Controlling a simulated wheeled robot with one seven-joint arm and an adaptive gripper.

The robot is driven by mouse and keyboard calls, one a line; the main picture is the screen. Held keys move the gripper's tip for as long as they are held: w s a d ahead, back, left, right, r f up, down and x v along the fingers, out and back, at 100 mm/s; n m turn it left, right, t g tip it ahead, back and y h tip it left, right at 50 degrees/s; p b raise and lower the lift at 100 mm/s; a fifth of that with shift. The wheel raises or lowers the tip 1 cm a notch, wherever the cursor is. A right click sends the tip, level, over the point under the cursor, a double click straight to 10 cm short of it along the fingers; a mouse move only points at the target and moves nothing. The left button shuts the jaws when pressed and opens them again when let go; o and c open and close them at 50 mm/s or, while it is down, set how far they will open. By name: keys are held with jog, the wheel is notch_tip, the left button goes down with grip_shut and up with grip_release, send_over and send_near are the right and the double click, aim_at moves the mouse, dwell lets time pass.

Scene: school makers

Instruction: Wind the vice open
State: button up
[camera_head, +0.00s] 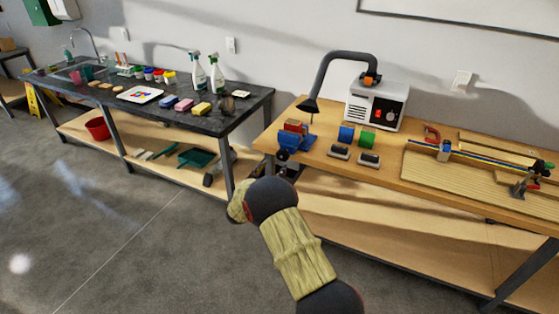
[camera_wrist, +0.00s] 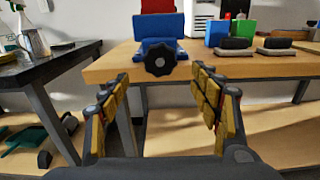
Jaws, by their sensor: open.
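The blue vice (camera_head: 296,140) stands at the front left corner of the wooden workbench, with a reddish-brown part at its top. In the wrist view its blue body (camera_wrist: 158,28) faces me, with a black lobed knob (camera_wrist: 159,62) at the front, just past the bench edge. My gripper (camera_wrist: 160,75) is open and empty. Its two fingers with yellow pads stand left and right of the knob in the picture, and the knob shows between and beyond the fingertips. No touch is visible. The jaw gap cannot be made out. In the head view my arm hides most of the gripper.
The wooden bench (camera_head: 405,190) also bears red, blue and green blocks, dark-topped blocks (camera_head: 369,159), a white extractor box (camera_head: 377,104) with a black hose, and a board with a clamp. A dark sink table (camera_head: 225,121) stands left. A lower shelf lies under the bench.

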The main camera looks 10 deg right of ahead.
aim_at(282, 158)
jog(key=b+x, duration=0.2)
jog(key=x, duration=0.4)
jog(key=shift+f, duration=0.1)
jog(key=shift+w+d, duration=0.35)
jog(key=shift+w, duration=0.1)
jog(key=shift+c, duration=0.4)
jog(key=c, duration=1.1)
